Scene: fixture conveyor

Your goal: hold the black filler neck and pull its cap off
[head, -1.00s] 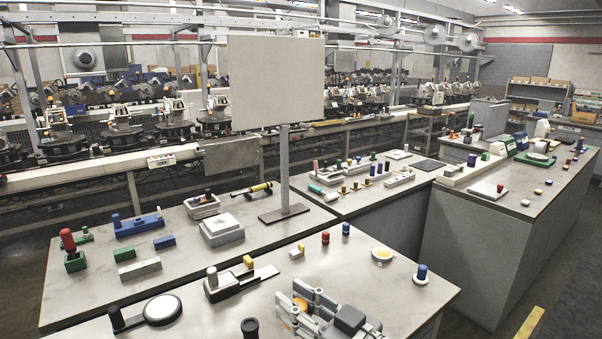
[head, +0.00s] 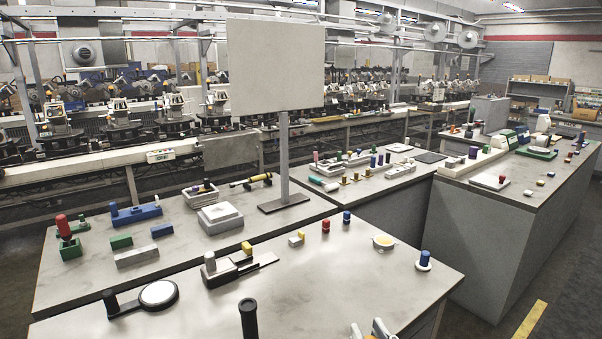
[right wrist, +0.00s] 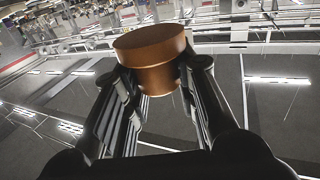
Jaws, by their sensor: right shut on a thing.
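The black filler neck (head: 248,318) stands upright at the near edge of the front table in the head view, cut off by the picture's bottom. Its top looks dark, with no orange piece on it. My right gripper (head: 372,330) shows only partly at the bottom edge, right of the neck and apart from it. In the right wrist view, my right gripper (right wrist: 155,82) is shut on a round copper-orange cap (right wrist: 150,48), one finger on each side. My left gripper is not in view.
The table's middle right is clear. A sign post (head: 284,160) rises behind.

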